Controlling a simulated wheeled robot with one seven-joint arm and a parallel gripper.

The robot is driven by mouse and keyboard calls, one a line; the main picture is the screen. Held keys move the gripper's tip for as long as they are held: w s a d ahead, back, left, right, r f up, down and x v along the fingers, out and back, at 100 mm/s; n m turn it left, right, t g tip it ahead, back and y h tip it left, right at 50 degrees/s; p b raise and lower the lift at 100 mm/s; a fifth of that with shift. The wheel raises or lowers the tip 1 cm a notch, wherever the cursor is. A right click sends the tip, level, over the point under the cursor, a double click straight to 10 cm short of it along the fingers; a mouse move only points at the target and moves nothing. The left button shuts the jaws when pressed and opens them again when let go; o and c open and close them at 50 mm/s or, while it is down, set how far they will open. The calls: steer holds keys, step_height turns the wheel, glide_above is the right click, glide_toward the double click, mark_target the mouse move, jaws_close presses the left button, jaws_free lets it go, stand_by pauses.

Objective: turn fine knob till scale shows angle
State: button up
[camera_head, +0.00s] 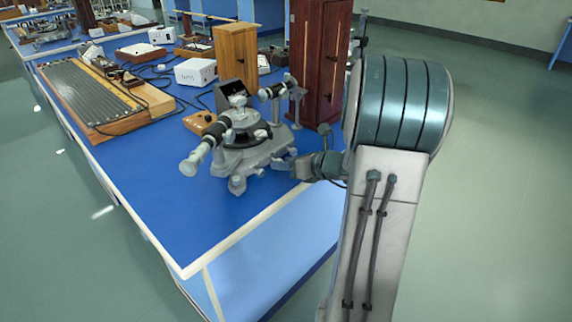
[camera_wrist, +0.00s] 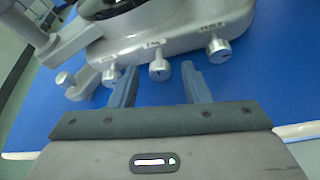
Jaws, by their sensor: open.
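The spectrometer (camera_head: 250,140) is grey with a black round table part and stands near the front corner of the blue bench. In the wrist view its base (camera_wrist: 170,30) carries three small silver knobs in a row, with labels above them. The right knob (camera_wrist: 218,50) is labelled TABLE, and the left knob (camera_wrist: 110,77) has an unreadable label. My gripper (camera_wrist: 160,88) is open and empty, short of the knobs. I cannot make out the scale reading.
A telescope arm (camera_head: 205,147) sticks out to the left of the spectrometer. A tall dark wooden cabinet (camera_head: 318,60), a lighter wooden box (camera_head: 236,58) and a ribbed board (camera_head: 90,92) stand farther back. The bench's front left (camera_head: 170,215) is clear.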

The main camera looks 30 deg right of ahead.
steer(key=shift+w, duration=0.15)
steer(key=shift+c, duration=0.3)
jaws_close()
steer(key=shift+f+b, duration=0.15)
steer(key=shift+b, duration=0.25)
